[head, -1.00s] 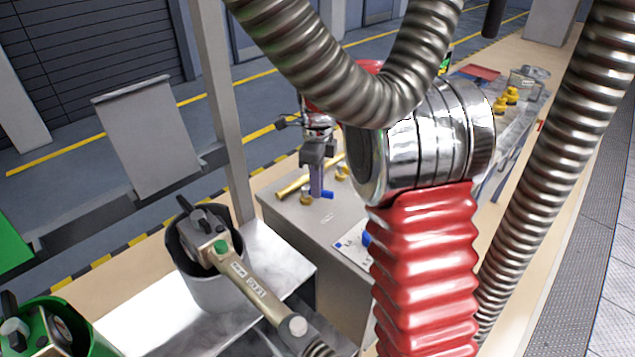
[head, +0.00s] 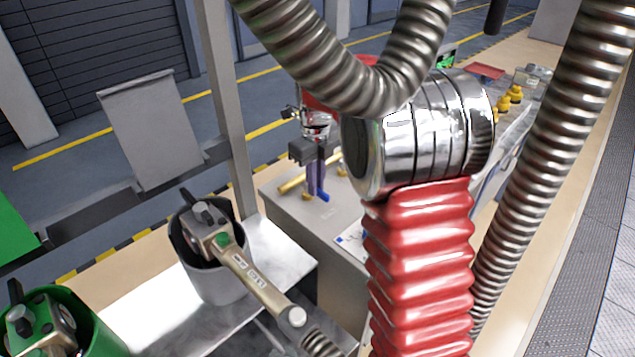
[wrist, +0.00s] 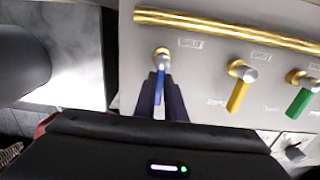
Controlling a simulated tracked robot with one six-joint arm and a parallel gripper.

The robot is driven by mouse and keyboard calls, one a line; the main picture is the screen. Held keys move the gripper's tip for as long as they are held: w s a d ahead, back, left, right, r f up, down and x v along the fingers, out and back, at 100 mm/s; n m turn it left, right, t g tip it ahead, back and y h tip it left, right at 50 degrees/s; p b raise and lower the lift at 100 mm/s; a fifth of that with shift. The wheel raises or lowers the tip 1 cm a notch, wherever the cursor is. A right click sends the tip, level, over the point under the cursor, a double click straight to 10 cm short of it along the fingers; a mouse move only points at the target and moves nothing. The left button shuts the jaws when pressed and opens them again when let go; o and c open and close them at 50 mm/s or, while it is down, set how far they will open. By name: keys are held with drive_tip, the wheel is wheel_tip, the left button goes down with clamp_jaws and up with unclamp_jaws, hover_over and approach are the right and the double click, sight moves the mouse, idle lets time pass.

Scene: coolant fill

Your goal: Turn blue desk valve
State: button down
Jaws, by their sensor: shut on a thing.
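The blue valve (wrist: 159,92) has a lever on a brass and silver stem, on the grey desk panel (wrist: 205,70). In the wrist view the lever points down toward me, between the two dark purple fingers of my gripper (wrist: 160,98). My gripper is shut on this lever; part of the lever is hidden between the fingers. In the head view my gripper (head: 316,182) reaches down to the panel, and the blue lever's end (head: 323,197) sticks out beside the fingers.
A yellow valve (wrist: 238,94) and a green valve (wrist: 300,102) stand to the right. A brass pipe (wrist: 230,26) runs behind the valves. A dark knob (wrist: 294,151) sits lower right. In the head view, a grey holder with a handled tool (head: 215,265) stands at the front left.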

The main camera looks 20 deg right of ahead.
drive_tip(key=shift+w+a+r, duration=0.15)
drive_tip(key=shift+w+r, duration=0.05)
drive_tip(key=shift+w, duration=0.05)
drive_tip(key=c, duration=2.2)
unclamp_jaws()
drive_tip(key=o, duration=0.4)
drive_tip(key=shift+s+f, duration=0.1)
drive_tip(key=shift+f, duration=0.05)
wheel_tip(320, 180, up, 14)
drive_tip(key=shift+f, duration=0.15)
